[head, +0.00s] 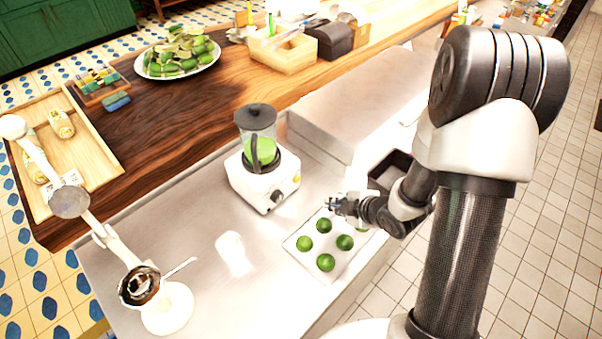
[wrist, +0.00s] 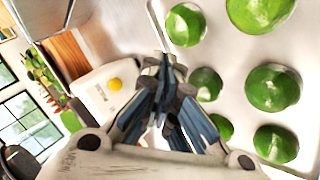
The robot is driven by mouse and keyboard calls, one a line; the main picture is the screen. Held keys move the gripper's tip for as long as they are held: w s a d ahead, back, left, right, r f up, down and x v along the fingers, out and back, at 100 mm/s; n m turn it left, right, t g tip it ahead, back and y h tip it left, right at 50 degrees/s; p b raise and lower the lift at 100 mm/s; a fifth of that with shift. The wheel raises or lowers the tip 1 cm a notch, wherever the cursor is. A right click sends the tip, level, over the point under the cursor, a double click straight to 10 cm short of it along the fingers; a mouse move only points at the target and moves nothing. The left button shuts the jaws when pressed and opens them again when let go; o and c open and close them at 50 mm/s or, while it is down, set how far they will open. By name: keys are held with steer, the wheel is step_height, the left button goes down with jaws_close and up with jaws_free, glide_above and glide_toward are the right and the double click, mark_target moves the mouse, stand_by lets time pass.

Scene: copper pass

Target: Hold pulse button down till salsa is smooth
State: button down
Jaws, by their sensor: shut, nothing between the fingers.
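The blender has a white base (head: 262,186) and a clear jug (head: 260,148) holding green salsa under a dark lid. It stands upright on the steel counter. A small yellow button (head: 297,178) is on its front right; it also shows in the wrist view as a round yellow button (wrist: 115,84). A dark knob (head: 276,196) sits near it. My gripper (head: 333,204) is shut and empty, over the tray of limes, to the right of the blender and apart from it. In the wrist view my gripper (wrist: 168,62) has its fingertips together, with the yellow button to their left.
A white tray (head: 290,243) with several limes lies below my gripper. A dark bin (head: 380,178) stands behind it. A citrus press (head: 165,307) is at the counter's front left. A raised steel block (head: 320,120) is behind the blender. Bare counter lies left of the tray.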

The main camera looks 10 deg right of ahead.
mark_target(297, 179)
steer(key=shift+a, duration=0.1)
steer(key=shift+w+a, duration=0.85)
steer(key=shift+w, duration=0.35)
steer(key=shift+w+a, duration=0.85)
steer(key=shift+w, duration=0.35)
steer(key=shift+w+a, duration=0.85)
steer(key=shift+w, duration=0.35)
steer(key=shift+w, duration=0.1)
steer(key=shift+w+a, duration=0.2)
steer(key=shift+a, duration=0.05)
steer(key=shift+w+a, duration=0.25)
steer(key=shift+w, duration=0.15)
steer(key=shift+s+d, duration=0.5)
steer(key=shift+s, duration=0.2)
